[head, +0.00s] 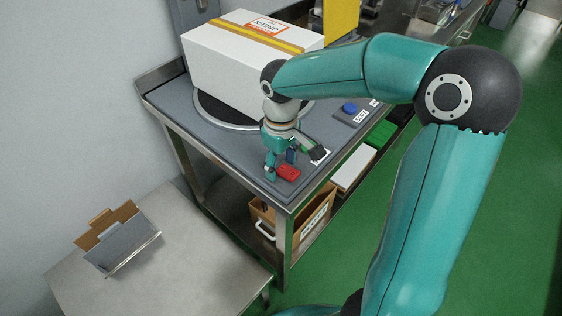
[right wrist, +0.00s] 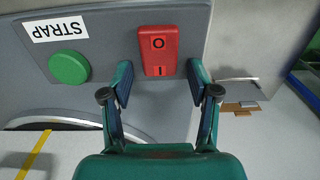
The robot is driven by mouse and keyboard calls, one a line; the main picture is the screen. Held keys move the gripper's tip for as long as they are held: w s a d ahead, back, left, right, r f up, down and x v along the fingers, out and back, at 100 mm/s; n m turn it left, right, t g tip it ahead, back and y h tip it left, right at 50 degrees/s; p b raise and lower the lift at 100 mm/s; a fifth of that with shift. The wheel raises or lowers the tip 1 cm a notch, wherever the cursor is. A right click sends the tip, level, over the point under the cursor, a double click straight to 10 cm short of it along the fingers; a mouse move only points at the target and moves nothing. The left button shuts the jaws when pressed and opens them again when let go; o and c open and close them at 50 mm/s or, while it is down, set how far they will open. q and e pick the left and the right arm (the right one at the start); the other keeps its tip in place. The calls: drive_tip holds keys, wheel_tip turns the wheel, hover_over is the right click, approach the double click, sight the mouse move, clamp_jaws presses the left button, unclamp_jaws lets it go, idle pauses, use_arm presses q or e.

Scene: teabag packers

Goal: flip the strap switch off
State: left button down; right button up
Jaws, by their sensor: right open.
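The red strap switch (head: 288,173) sits on the grey top of the packing station, near its front corner. In the right wrist view the switch (right wrist: 158,40) shows an O at its far end and an I at its near end. I cannot tell which end is pressed. A green button (right wrist: 69,67) and a white STRAP label (right wrist: 55,28), upside down, lie beside it. My right gripper (head: 281,166) is over the switch, pointing down. In the right wrist view its open fingers (right wrist: 159,76) are on either side of the switch's near end, apart from it. My left gripper is out of view.
A white carton (head: 225,62) with yellow straps stands on the round turntable behind my gripper. A blue button (head: 350,107) is farther along the station's edge. A cardboard box (head: 314,217) sits on the shelf below. A steel table (head: 185,245) is at lower left.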

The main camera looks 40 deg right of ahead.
clamp_jaws()
use_arm(q)
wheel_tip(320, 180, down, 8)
drive_tip(key=b, duration=0.7)
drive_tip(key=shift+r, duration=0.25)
use_arm(e)
drive_tip(key=t, duration=0.1)
drive_tip(key=s+t, duration=0.1)
drive_tip(key=t, duration=0.1)
drive_tip(key=shift+d+f+t, duration=0.1)
drive_tip(key=shift+t, duration=0.2)
use_arm(q)
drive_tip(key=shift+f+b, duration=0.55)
drive_tip(key=shift+b, duration=0.2)
use_arm(e)
drive_tip(key=shift+s+r+t, duration=0.1)
drive_tip(key=shift+r+t, duration=0.15)
drive_tip(key=shift+t, duration=0.15)
drive_tip(key=c, duration=1.1)
unclamp_jaws()
drive_tip(key=shift+r, duration=0.15)
drive_tip(key=shift+c, duration=0.2)
clamp_jaws()
drive_tip(key=o, duration=1.1)
unclamp_jaws()
drive_tip(key=shift+o, duration=0.2)
